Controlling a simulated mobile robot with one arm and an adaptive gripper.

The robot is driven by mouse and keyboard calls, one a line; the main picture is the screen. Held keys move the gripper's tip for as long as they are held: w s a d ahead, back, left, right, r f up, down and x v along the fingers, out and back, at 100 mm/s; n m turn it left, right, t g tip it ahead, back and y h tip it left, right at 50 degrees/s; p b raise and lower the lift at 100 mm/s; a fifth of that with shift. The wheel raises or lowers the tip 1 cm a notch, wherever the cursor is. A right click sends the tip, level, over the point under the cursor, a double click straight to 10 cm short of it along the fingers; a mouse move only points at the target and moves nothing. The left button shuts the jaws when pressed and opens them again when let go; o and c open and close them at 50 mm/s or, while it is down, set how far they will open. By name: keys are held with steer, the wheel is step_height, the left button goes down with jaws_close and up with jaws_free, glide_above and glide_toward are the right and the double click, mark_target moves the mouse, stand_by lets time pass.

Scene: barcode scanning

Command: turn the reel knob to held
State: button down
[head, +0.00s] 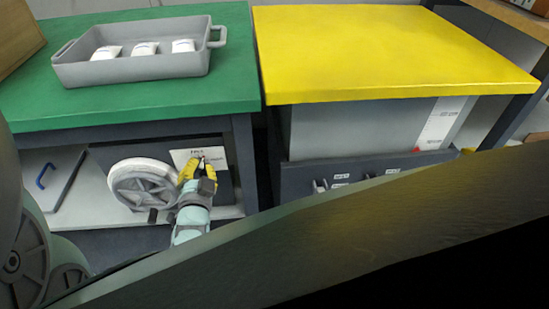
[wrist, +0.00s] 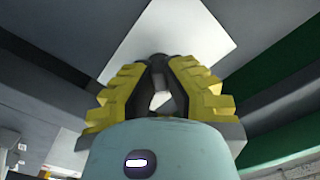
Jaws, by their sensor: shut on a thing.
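My gripper (head: 190,172), with yellow finger pads, is at the dark panel (head: 226,148) under the green table, in front of a white label plate (head: 214,158). In the wrist view my gripper (wrist: 160,85) is shut on a small pale knob (wrist: 160,98) between its fingertips. Behind the fingers, the white plate (wrist: 200,30) shows as a tilted sheet. The white reel (head: 143,185) sits just left of my gripper on the same panel. The knob is mostly hidden by the fingers in the head view, and its setting cannot be read.
The green table (head: 240,60) overhangs the panel and carries a grey tray (head: 135,77) with several white packets. A yellow-topped table (head: 390,50) stands to the right, with a dark drawer front below. A blue handle (head: 45,176) is at the left under the green table.

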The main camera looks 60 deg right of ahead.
steer(key=m+b, duration=0.1)
steer(key=m, duration=0.3)
steer(key=shift+f+m+b, duration=0.1)
steer(key=shift+m+b, duration=0.2)
steer(key=m+b, duration=0.2)
steer(key=m, duration=0.3)
steer(key=shift+s+f, duration=0.1)
steer(key=shift+m, duration=0.3)
steer(key=c, duration=1.5)
jaws_free()
steer(key=o, duration=0.5)
steer(key=shift+d, duration=0.4)
steer(key=shift+a, duration=0.1)
steer(key=shift+a, duration=0.15)
